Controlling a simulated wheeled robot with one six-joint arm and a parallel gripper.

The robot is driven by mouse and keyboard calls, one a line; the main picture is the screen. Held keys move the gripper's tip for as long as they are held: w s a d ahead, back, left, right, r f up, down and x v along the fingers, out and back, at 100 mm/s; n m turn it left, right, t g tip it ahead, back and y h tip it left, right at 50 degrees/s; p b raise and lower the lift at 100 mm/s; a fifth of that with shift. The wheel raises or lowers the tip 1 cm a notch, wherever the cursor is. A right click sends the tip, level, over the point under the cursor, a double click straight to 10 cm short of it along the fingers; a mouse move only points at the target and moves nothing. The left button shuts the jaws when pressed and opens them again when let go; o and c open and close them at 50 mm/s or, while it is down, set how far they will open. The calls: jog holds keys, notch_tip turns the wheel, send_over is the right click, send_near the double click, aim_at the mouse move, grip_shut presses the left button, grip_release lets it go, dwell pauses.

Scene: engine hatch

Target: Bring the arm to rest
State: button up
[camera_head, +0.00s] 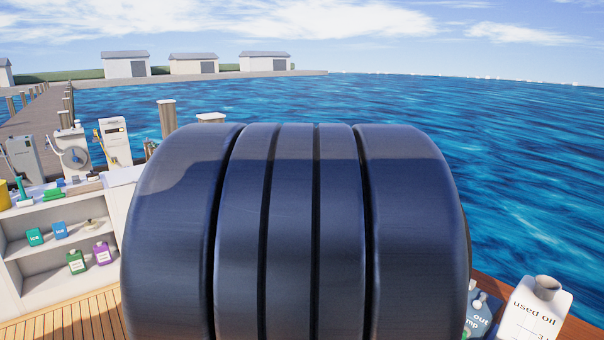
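A large dark, rounded, ribbed shape (292,230) fills the middle of the head view from close up. It looks like part of my own arm, but I cannot be sure which part. My gripper does not show, so its state and anything it may hold are hidden. The engine hatch is not visible either.
A white shelf (60,215) with small bottles stands at the left on the planked deck (75,322). A white used oil container (532,315) and a blue-grey container (481,312) stand at the lower right. Water and a dock (35,125) lie beyond.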

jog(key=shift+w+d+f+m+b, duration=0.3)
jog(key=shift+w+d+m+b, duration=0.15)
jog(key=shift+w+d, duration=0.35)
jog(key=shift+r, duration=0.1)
